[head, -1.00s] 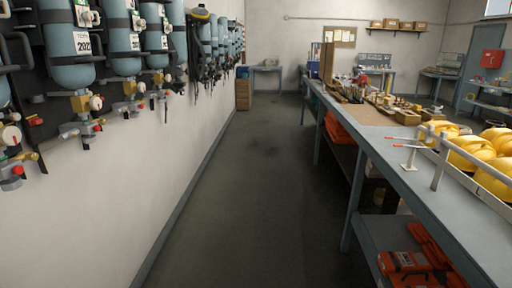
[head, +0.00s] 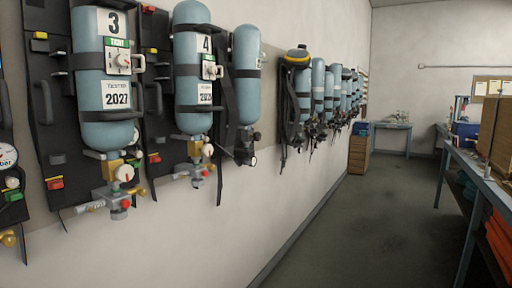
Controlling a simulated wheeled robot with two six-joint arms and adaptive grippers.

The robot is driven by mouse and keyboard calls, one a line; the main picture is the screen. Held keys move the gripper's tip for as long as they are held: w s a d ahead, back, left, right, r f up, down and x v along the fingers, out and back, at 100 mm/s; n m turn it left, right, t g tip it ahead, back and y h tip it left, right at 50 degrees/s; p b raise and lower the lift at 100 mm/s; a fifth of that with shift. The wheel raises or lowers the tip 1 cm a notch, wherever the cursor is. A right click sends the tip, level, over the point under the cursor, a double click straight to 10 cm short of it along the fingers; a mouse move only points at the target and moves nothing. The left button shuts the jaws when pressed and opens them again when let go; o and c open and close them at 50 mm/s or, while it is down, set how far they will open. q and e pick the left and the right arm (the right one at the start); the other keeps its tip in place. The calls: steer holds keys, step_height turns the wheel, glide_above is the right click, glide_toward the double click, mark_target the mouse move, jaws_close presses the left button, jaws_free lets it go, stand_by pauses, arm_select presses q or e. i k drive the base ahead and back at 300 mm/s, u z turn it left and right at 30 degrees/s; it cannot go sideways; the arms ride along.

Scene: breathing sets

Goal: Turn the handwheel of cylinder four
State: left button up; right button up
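Cylinder four (head: 188,100) is a light blue bottle hanging upright on a black backplate on the left wall, with a "4" and a green tag on its label. Below its neck is a brass and grey valve assembly (head: 195,170). A small white round part (head: 208,150) sits on its right side; I cannot tell whether it is the handwheel or a gauge. A red-tipped part is just below it. Neither of my grippers is in view.
Cylinder three (head: 103,115) hangs to the left with a similar valve (head: 117,190). An unlabelled cylinder (head: 246,75) and several more hang to the right. The floor (head: 360,225) along the wall is clear. A workbench (head: 478,180) stands at the right, a wooden crate (head: 358,154) farther back.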

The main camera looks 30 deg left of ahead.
mark_target(207, 149)
steer(key=i, duration=2.55)
steer(key=u, duration=0.7)
